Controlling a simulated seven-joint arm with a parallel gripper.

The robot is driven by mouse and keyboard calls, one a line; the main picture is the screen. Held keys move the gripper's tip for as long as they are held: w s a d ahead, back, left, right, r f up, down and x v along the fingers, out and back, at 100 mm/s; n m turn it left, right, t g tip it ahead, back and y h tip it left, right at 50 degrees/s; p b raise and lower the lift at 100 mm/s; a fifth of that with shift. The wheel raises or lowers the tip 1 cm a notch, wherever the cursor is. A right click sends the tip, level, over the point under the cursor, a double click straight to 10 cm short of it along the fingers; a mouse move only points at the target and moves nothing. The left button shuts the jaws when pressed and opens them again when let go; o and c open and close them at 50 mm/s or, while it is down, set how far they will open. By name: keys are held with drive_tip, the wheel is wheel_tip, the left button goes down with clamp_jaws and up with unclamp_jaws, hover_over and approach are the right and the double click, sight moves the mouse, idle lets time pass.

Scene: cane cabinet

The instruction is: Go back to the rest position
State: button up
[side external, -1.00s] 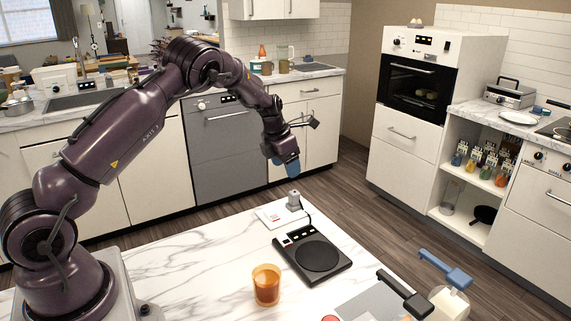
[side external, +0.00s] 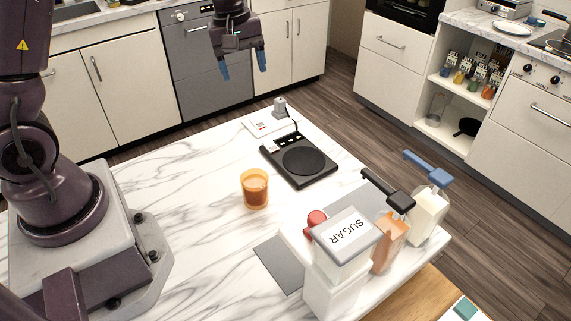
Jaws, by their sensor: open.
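My gripper (side external: 243,66) is at the top of the side external view, pointing down. Its two blue fingertips are spread apart with nothing between them. It hangs in the air above the far side of the marble table (side external: 190,175), clear of everything on it. My arm's base stands at the left of the table. The upper part of my arm is cut off by the top of the frame.
On the table are an amber glass (side external: 255,190), a black hot plate (side external: 303,160), a white scale-like device (side external: 268,124), a sugar box (side external: 343,240), and bottles with an orange (side external: 390,243) and a white (side external: 428,215) body. Cabinets (side external: 120,85) stand behind. The table's left middle is clear.

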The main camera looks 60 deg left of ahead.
drive_tip(key=s+d+r+m+t, duration=0.2)
drive_tip(key=s+d+r+m, duration=0.3)
drive_tip(key=s, duration=0.4)
drive_tip(key=s+d+r+m+t+y, duration=0.1)
drive_tip(key=s+d+r+m+t, duration=0.1)
drive_tip(key=s+d+r+m, duration=0.4)
drive_tip(key=s+m, duration=0.3)
drive_tip(key=shift+d+r, duration=0.3)
drive_tip(key=shift+d, duration=0.05)
drive_tip(key=shift+d+r, duration=0.1)
drive_tip(key=shift+r, duration=0.25)
drive_tip(key=shift+c, duration=0.7)
